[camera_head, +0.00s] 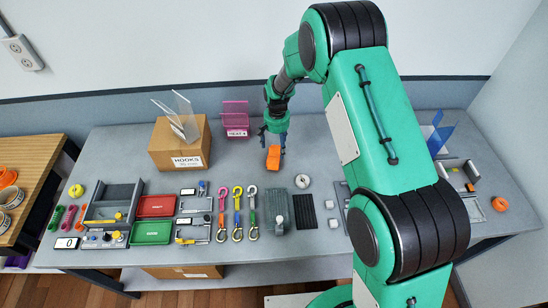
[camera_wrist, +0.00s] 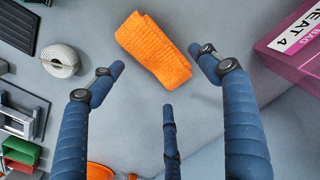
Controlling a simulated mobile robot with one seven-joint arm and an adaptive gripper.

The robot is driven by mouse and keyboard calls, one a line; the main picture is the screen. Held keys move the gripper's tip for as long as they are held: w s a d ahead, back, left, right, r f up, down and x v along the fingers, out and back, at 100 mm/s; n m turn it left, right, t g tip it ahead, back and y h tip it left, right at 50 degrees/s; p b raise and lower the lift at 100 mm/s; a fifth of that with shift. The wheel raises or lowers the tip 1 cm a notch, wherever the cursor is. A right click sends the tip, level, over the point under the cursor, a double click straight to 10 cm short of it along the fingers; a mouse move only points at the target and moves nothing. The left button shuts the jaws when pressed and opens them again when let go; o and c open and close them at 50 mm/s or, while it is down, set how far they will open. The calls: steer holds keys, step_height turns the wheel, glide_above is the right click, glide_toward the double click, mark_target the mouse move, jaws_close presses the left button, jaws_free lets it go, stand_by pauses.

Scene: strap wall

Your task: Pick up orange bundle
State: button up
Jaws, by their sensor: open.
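The orange bundle (camera_wrist: 153,50) lies on the grey table, a flat ribbed block tilted in the wrist view. In the head view the orange bundle (camera_head: 273,158) shows just below my gripper (camera_head: 275,140). In the wrist view my gripper (camera_wrist: 160,65) has its blue fingers spread, with the bundle between and beyond the fingertips. The fingers look apart from the bundle, and nothing is held. In the head view the fingers cover part of the bundle's upper side.
A white roll (camera_head: 302,181) lies to the right front. A cardboard HOOKS box (camera_head: 178,145) stands left. Trays and colored straps fill the front.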

mark_target(277, 153)
steer(key=shift+f, duration=2.6)
steer(key=shift+s, duration=0.1)
steer(key=shift+c, duration=0.5)
steer(key=c, duration=1.2)
